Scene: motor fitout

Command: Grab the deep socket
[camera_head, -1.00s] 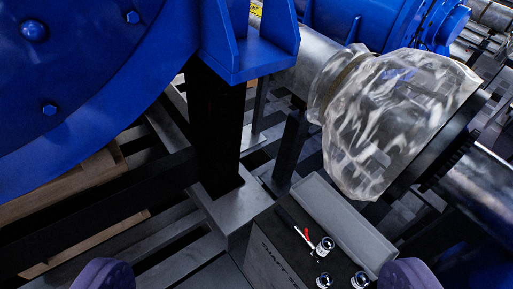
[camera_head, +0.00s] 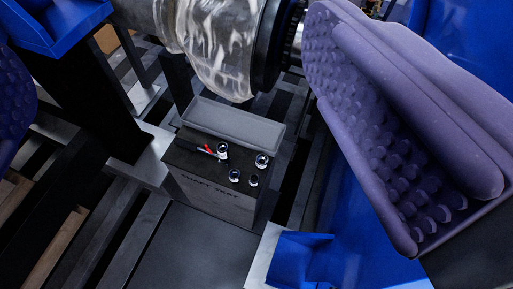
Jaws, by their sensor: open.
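Several small chrome sockets stand on top of a dark box (camera_head: 210,190) in the camera view. One (camera_head: 222,150) is at the back, another (camera_head: 262,160) at the right, and two (camera_head: 234,175) (camera_head: 253,180) nearer the front. They are too small to tell which is the deep socket. My gripper (camera_head: 185,120) is open and empty. Its purple studded right finger looms large at the right, and its left finger is cut off by the left edge. The box and sockets show between the fingers, farther from the camera, with nothing touching them.
A red-marked tool (camera_head: 208,150) lies beside the back socket. A grey open tray (camera_head: 235,120) adjoins the box at the back. A shaft under clear wrapping (camera_head: 215,45) hangs above and behind it. Blue machinery (camera_head: 370,220) stands to the right, and a blue bracket (camera_head: 50,25) to the left.

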